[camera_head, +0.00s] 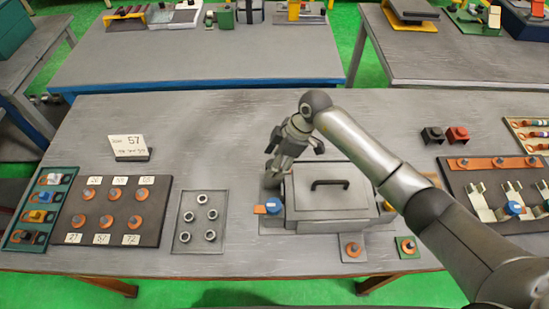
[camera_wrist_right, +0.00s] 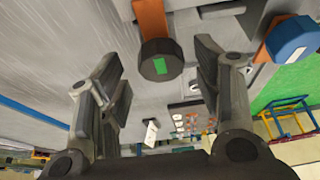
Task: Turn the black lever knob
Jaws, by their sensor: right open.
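The black lever knob (camera_wrist_right: 160,66) has a green mark on its face and sits on an orange lever (camera_wrist_right: 151,18). In the right wrist view it lies between the two fingertips of my right gripper (camera_wrist_right: 161,72), with a gap on each side. The gripper is open and holds nothing. In the head view my right gripper (camera_head: 287,153) points down at the left side of a grey box with a black handle (camera_head: 330,184). The black knob cannot be made out there. My left gripper is not in view.
A blue knob (camera_wrist_right: 292,40) on another orange lever is right of the black one; it also shows at the box's front left corner (camera_head: 273,204). A tray of metal rings (camera_head: 201,220) stands left of the box. Bare table lies behind the tray.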

